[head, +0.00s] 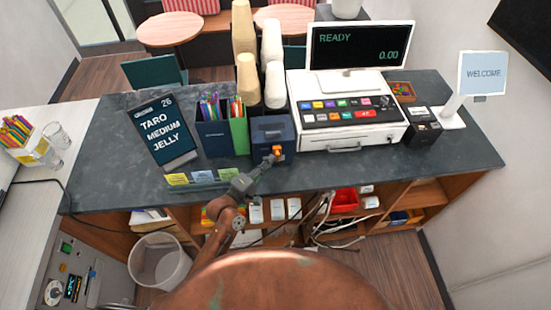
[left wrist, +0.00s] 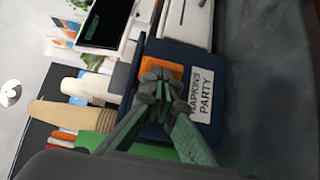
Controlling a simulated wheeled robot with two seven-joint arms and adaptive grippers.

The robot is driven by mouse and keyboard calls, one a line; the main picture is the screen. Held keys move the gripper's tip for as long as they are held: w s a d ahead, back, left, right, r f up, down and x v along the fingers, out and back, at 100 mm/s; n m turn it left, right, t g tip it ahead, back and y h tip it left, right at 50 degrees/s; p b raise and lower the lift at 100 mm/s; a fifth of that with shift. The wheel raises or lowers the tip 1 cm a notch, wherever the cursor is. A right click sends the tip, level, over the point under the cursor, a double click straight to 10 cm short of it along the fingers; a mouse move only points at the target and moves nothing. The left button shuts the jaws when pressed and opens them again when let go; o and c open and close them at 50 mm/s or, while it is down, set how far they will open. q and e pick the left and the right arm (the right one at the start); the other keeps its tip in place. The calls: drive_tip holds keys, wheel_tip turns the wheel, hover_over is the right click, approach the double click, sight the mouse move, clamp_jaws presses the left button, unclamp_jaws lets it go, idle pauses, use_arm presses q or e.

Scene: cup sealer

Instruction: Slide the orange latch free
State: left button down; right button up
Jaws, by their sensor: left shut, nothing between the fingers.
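The orange latch (head: 278,150) is on the front of a dark blue box (head: 268,128) on the dark counter. My right gripper is in neither view.
A cash register (head: 345,125) stands close on the right. Sticky notes (head: 202,176) lie at the counter's front edge.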

use_arm(q)
drive_tip(key=w+a+b+v, duration=0.1)
drive_tip(key=a+b+v, duration=0.1)
drive_tip(key=v, duration=1)
drive_tip(key=shift+a, duration=0.3)
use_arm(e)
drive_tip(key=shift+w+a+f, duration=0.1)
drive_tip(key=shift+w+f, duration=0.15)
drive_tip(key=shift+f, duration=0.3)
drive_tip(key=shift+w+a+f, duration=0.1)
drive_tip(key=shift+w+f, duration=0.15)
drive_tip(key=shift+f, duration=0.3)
use_arm(q)
drive_tip(key=shift+f, duration=0.1)
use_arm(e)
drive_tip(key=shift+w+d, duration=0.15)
